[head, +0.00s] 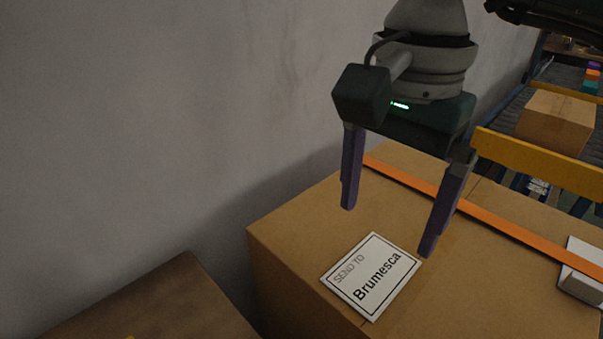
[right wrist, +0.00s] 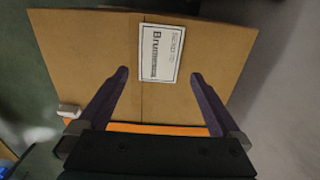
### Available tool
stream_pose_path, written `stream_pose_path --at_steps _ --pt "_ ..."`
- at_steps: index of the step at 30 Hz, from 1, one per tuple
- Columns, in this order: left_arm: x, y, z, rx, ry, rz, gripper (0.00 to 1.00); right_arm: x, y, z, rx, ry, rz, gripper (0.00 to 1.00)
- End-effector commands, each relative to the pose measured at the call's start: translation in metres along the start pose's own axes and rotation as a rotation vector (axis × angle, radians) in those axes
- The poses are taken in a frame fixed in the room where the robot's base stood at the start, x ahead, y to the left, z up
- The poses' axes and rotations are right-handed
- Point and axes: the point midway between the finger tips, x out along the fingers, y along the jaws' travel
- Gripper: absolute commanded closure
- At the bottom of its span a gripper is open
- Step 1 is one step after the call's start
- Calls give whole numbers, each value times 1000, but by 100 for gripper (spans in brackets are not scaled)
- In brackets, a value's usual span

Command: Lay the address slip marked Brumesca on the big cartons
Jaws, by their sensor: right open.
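The white address slip (head: 371,277) reads "SEND TO Brumesca" and lies flat on top of a big brown carton (head: 300,232). It also shows in the right wrist view (right wrist: 161,53), lying across the carton's seam. My right gripper (head: 388,232) is above the carton, pointing down, with its two purple fingers wide apart. Nothing is between the fingers, and the slip lies just beyond their tips in the right wrist view (right wrist: 158,72). My left gripper is not in view.
An orange strap (head: 485,213) runs across the carton top. A small white block (head: 580,285) sits at its right side. Another brown carton (head: 150,305) stands at lower left. A grey wall (head: 150,120) rises behind. A conveyor with a yellow rail (head: 540,163) carries a box (head: 556,122) at right.

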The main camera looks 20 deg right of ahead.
Motion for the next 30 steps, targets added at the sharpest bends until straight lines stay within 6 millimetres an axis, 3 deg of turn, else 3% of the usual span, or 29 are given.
stream_pose_path --at_steps 3,9,25,28,30 --pt "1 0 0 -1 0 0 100 -25 -1 -1 0 3 -3 0" --pt "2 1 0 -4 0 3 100 -48 0 0 0 1 -1 0" --pt "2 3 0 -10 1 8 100 -52 0 1 0 -4 0 0" --pt "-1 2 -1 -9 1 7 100 -51 -3 18 -4 -69 -21 0" --pt "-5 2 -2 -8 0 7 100 -52 -8 48 -4 -185 -55 0"
